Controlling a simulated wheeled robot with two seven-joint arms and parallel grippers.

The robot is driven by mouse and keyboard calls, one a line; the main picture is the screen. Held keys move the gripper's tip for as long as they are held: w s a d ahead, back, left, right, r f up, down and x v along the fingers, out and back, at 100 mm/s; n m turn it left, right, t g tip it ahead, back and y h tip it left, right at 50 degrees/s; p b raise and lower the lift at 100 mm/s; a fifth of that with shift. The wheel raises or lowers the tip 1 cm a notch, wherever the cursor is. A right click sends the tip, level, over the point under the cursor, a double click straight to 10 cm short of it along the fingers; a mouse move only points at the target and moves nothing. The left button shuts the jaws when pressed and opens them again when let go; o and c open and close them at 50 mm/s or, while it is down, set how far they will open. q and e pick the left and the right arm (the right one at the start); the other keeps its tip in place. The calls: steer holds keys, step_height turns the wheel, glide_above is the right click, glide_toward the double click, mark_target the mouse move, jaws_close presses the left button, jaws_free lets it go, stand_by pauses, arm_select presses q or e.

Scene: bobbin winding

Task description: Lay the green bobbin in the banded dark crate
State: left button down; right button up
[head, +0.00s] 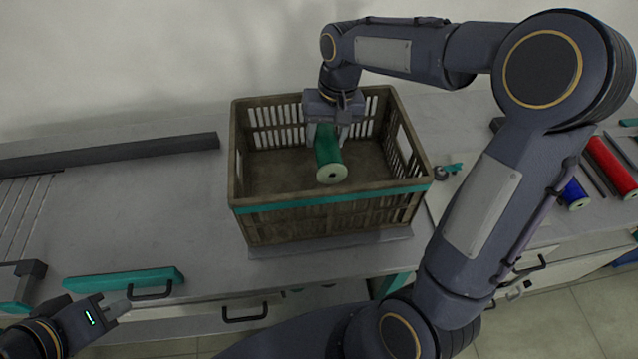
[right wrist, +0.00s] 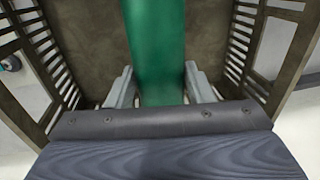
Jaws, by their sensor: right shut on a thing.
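The green bobbin (head: 328,152) has a pale round end and sits between the fingers of my right gripper (head: 329,135), which is shut on it. They are inside the upper part of the banded dark crate (head: 300,227), a brown slatted crate with a teal band. In the right wrist view the bobbin (right wrist: 156,50) runs between the two fingers of the gripper (right wrist: 163,88), over the crate floor (right wrist: 215,45). I cannot tell whether the bobbin touches the floor. My left gripper (head: 118,308) is at the lower left, away from the crate; its fingers are too unclear to judge.
The crate stands on a grey bench (head: 150,225). A red spool (head: 610,165) and a blue spool (head: 574,194) lie at the right. A dark bar (head: 110,150) lies at the back left.

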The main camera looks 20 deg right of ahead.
step_height(320, 180, down, 11)
steer(key=shift+w+r+b, duration=0.1)
steer(key=shift+r+b, duration=0.1)
steer(key=shift+b, duration=0.9)
steer(key=shift+f, duration=2.4)
steer(key=o, duration=1.2)
steer(key=shift+f, duration=0.1)
